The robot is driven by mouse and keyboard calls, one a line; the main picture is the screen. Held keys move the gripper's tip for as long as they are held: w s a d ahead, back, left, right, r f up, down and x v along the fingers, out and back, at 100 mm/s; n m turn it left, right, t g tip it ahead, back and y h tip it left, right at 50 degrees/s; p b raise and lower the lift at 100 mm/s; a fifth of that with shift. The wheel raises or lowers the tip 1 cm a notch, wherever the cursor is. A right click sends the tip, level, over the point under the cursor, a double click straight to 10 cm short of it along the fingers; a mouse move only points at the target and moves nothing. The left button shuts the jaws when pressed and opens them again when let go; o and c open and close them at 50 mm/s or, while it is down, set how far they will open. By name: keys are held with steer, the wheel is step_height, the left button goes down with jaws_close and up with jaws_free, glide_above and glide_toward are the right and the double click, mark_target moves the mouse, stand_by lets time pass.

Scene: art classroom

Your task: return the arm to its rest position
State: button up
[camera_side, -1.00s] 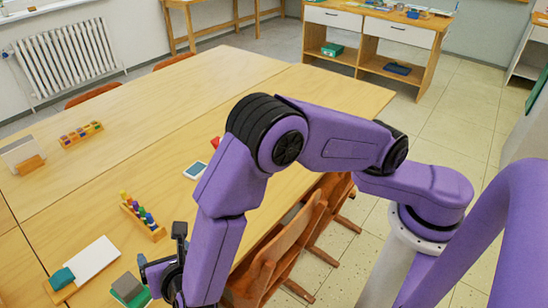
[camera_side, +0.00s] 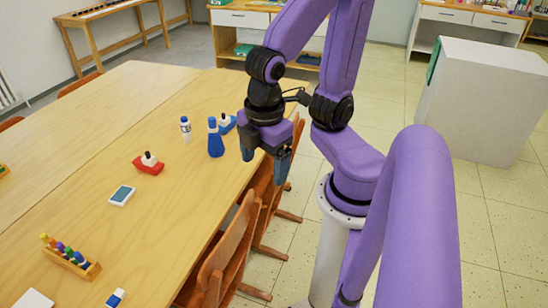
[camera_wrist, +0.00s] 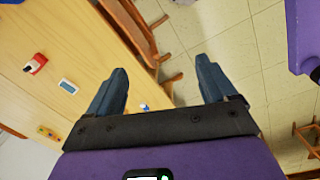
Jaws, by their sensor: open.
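My gripper (camera_side: 264,162) hangs in the air just off the right edge of the table, above the chairs, with its fingers pointing down. The two blue-grey fingers are apart with nothing between them. In the wrist view my gripper (camera_wrist: 162,88) shows the same wide gap, with the table edge, a chair and floor tiles beyond it. My arm is folded up over its base, with the forearm raised.
A white cabinet (camera_side: 480,100) stands right.

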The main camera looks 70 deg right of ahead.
steer(key=shift+s+d+r+m+y, duration=0.1)
steer(key=shift+s+d+m+y, duration=0.15)
steer(key=shift+s, duration=0.25)
steer(key=shift+s+d+r+m+y, duration=0.1)
steer(key=shift+s+d+m+y, duration=0.1)
steer(key=shift+s, duration=0.3)
